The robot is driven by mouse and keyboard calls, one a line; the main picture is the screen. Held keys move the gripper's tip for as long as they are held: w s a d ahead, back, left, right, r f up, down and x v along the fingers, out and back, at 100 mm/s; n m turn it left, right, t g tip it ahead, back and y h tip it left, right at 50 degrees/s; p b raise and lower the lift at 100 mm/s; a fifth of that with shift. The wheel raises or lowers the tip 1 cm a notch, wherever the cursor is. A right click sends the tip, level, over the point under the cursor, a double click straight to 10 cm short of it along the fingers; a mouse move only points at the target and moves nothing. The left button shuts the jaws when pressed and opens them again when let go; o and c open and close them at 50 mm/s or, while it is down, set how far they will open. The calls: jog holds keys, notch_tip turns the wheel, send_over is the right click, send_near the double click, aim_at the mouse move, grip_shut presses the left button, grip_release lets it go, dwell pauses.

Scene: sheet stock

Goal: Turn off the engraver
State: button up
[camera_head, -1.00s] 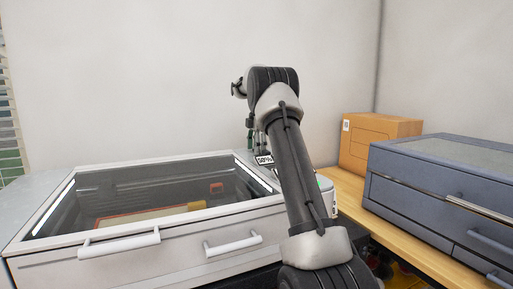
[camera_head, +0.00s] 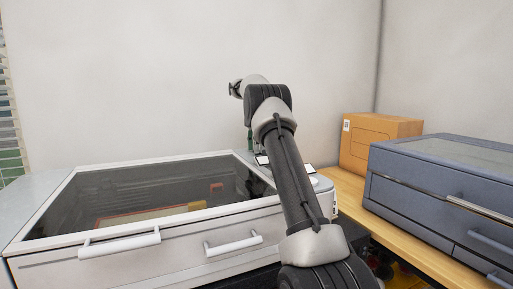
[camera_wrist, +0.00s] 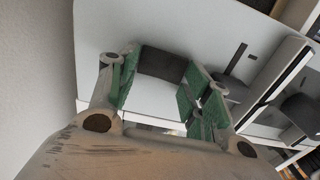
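The engraver (camera_head: 180,232) is the wide white machine at the left of the head view, with its dark glass lid (camera_head: 150,185) shut. The inside looks dim, with an orange-edged sheet faintly visible through the glass. A small panel (camera_head: 262,160) at its back right corner is partly behind my arm and shows no readable text. A round part (camera_head: 321,183) at the right corner looks grey. In the wrist view my gripper (camera_wrist: 163,70) has its green-padded fingers apart over a white surface, with a dark rectangle between them; contact cannot be told. My arm hides most of the gripper in the head view.
A plain wall is behind. Two white handles stick out of the engraver's front.

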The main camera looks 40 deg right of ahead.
dwell(0.3)
jog(key=r, duration=0.6)
jog(key=shift+w+r, duration=0.1)
jog(key=shift+w, duration=0.1)
jog(key=shift+s+r, duration=0.2)
jog(key=shift+r, duration=0.4)
